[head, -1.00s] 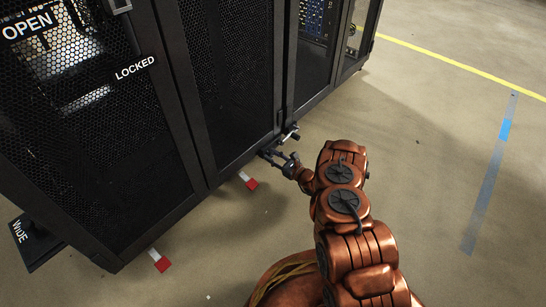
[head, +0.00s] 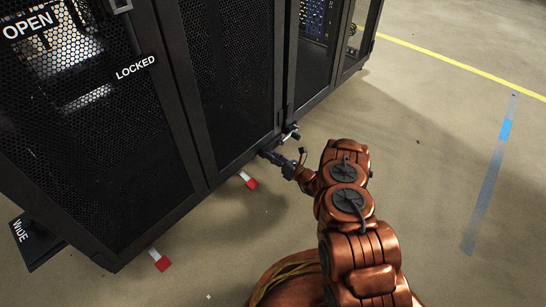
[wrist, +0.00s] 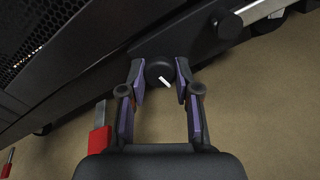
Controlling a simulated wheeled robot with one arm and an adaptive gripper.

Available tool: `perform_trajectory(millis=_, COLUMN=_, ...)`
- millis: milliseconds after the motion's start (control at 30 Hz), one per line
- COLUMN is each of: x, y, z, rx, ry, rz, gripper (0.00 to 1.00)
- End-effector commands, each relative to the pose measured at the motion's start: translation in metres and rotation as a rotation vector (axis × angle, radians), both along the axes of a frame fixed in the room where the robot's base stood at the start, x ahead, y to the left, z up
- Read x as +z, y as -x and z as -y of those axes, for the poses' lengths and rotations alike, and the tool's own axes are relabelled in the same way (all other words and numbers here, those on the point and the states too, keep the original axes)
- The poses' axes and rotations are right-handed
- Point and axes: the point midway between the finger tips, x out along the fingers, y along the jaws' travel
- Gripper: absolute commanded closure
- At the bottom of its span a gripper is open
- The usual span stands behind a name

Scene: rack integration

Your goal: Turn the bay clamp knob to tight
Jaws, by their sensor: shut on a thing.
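The bay clamp knob (wrist: 158,71) is a round black knob with a white pointer line, low on the cabinet's bottom edge in the wrist view. Its pointer line slants toward the lower right. My gripper (wrist: 159,84) is shut on the knob, with one purple-padded finger on each side of it. In the head view my gripper (head: 278,159) is at the foot of the black rack, and the knob is too small and covered to make out. No tight mark can be read.
The black mesh-door rack (head: 235,80) fills the left, with OPEN and LOCKED labels. A lever with a black knob (wrist: 229,26) sits just right of my gripper. Red-and-white floor markers (head: 249,180) lie along the rack.

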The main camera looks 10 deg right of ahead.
Motion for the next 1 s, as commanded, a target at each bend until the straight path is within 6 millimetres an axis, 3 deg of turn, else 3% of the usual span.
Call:
perform_trajectory(millis=433, x=0.0, y=-0.0001, z=-0.0006, rx=0.001, ry=-0.007, rz=-0.006, gripper=1.0)
perform_trajectory(millis=467, x=0.0, y=-0.0001, z=-0.0006, rx=0.001, ry=-0.006, rz=-0.005, gripper=0.65)
perform_trajectory(millis=600, x=0.0001, y=-0.0001, z=-0.0003, rx=0.0, ry=-0.006, rz=-0.005, gripper=0.51)
perform_trajectory(millis=700, x=0.0, y=0.0, z=0.0, rx=0.0, ry=-0.006, rz=-0.005, gripper=0.43)
perform_trajectory(millis=1000, x=-0.0001, y=0.001, z=0.0012, rx=-0.001, ry=-0.006, rz=-0.005, gripper=0.43)
